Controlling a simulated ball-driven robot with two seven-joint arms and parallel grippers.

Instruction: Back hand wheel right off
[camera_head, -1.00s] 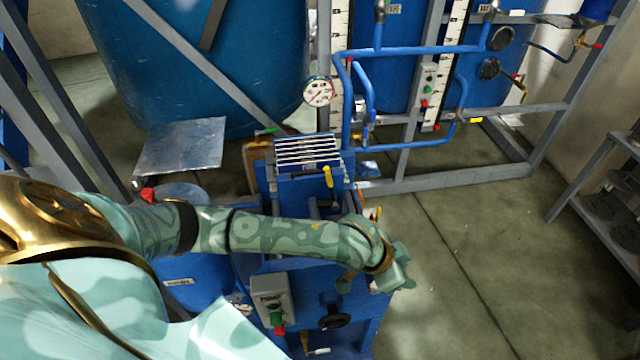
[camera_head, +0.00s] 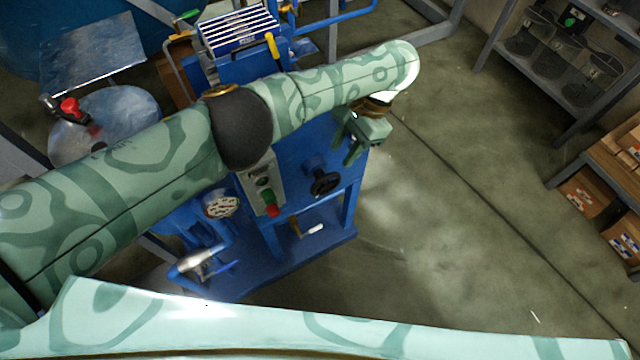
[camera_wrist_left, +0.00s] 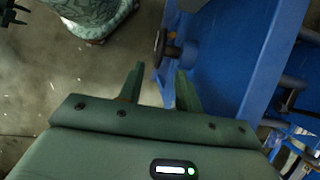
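A black hand wheel (camera_head: 325,183) sticks out from the front of the blue machine (camera_head: 290,160). In the left wrist view a dark hand wheel (camera_wrist_left: 160,47) shows edge-on beside the blue panel, just beyond my fingertips. I cannot tell whether it is the back one. My left gripper (camera_head: 345,150) is above and to the right of the black wheel in the head view. In the left wrist view its fingers (camera_wrist_left: 160,70) are apart with nothing between them. A dark green shape (camera_wrist_left: 10,12) in that view's top left corner looks like my right gripper, cut off by the edge.
The machine carries a control box (camera_head: 260,185) with green and red buttons, a gauge (camera_head: 221,205) and a yellow-handled valve (camera_head: 273,47). A shelf (camera_head: 570,60) stands at the upper right. The floor right of the machine is clear.

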